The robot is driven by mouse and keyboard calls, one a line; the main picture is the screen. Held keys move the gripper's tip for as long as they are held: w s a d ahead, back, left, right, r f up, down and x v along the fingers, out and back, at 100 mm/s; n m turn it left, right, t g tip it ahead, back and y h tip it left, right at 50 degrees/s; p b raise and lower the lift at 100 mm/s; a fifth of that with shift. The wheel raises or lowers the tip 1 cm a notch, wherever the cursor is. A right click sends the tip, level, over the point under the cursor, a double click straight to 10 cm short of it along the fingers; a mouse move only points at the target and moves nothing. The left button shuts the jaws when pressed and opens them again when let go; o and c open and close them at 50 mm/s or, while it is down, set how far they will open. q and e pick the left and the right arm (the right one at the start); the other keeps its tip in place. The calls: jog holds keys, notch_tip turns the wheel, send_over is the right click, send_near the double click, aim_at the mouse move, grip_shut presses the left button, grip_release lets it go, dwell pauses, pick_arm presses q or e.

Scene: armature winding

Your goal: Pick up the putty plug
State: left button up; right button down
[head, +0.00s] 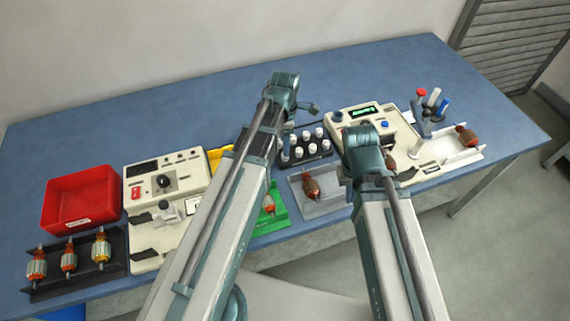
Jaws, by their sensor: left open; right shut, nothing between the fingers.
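Several small pale, putty-white plugs (308,142) stand upright in a black rack (318,157) at the middle of the bench; I cannot tell for sure which is the putty plug. My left arm reaches up from the bottom, and its gripper (288,143), small and partly hidden by the arm, is at the rack's left side. It is open, with nothing seen in it. My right arm's upper joint stands at the rack's right; its gripper is hidden behind the arm.
A red bin (82,198), a black stand with wound armatures (68,262) and a meter box (165,181) are at left. A grey cradle (326,207) holds an armature. A tester (362,118), a colored-handled tool holder (427,126) and a white tray (455,160) are at right. The bench's back is clear.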

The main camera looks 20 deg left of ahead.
pick_arm(q)
jog(key=shift+f+b, duration=0.6)
jog(key=shift+f, duration=0.5)
pick_arm(e)
jog(key=shift+f, duration=1.15)
pick_arm(q)
jog(key=shift+f, duration=0.1)
pick_arm(e)
jog(key=shift+f, duration=0.1)
pick_arm(q)
jog(key=f+b, duration=0.5)
jog(key=shift+w+a+f, duration=0.1)
jog(key=shift+w, duration=0.3)
pick_arm(e)
notch_tip(320, 180, down, 5)
jog(key=shift+f, duration=0.1)
pick_arm(q)
grip_shut()
